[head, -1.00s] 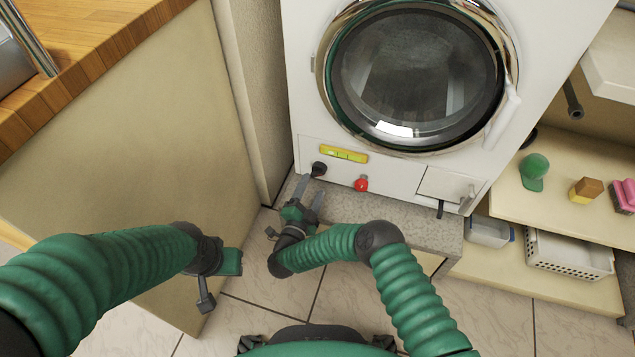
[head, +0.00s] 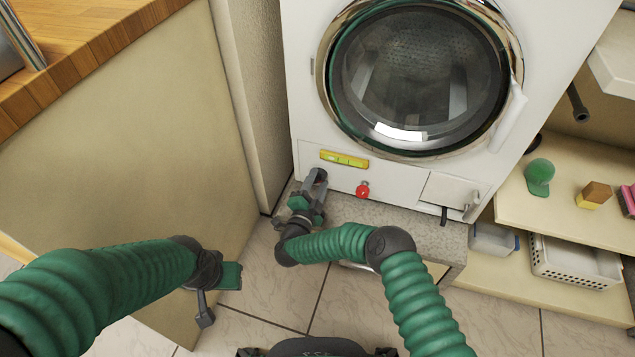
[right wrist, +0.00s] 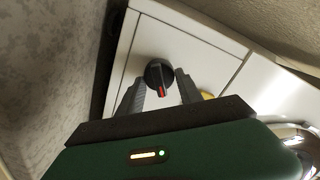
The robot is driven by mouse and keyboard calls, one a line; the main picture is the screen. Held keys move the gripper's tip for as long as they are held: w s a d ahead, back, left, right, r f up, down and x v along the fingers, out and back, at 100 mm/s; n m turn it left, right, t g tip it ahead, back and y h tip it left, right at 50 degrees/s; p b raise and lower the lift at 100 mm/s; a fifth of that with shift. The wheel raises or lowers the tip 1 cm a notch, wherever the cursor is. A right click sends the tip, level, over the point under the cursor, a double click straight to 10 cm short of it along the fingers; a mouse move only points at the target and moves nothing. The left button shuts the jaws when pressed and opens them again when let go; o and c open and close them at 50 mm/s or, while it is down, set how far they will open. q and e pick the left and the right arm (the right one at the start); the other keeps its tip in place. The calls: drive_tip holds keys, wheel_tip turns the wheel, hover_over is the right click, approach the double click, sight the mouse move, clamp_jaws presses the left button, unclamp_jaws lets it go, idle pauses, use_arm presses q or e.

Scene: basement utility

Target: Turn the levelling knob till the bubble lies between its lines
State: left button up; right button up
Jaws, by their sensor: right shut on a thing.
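The levelling knob (right wrist: 157,74) is round and black with a red pointer mark, low on the white machine's front panel. My right gripper (head: 317,178) is at the knob and mostly covers it in the head view. In the right wrist view the two grey fingers of that gripper (right wrist: 160,88) are shut on the knob, one on each side. The yellow-green bubble level (head: 344,159) is on the panel just above and right of the knob; its bubble is too small to place between the lines. My left gripper (head: 215,283) hangs low at the left, away from the machine; its jaw opening is unclear.
The white machine (head: 300,110) has a round glass door above the panel. A red knob (head: 362,190) sits to the right of the gripper. A stone plinth (head: 400,232) runs below. A cabinet side (head: 110,170) stands left; shelves (head: 520,209) with small items stand right.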

drive_tip(key=shift+c, duration=0.7)
drive_tip(key=shift+f, duration=0.1)
drive_tip(key=shift+m, duration=0.3)
drive_tip(key=shift+s+f+m+p, duration=0.15)
drive_tip(key=shift+m+p, duration=0.1)
drive_tip(key=shift+m, duration=1.6)
drive_tip(key=shift+w+f+m+p, duration=0.1)
drive_tip(key=shift+m+p, duration=0.2)
drive_tip(key=shift+m, duration=1.5)
drive_tip(key=shift+s+f+m+p, duration=0.15)
drive_tip(key=shift+m+p, duration=0.1)
drive_tip(key=shift+m, duration=1.6)
drive_tip(key=o, duration=1.2)
drive_tip(key=shift+c, duration=0.2)
drive_tip(key=shift+o, duration=0.8)
drive_tip(key=shift+w+r, duration=0.1)
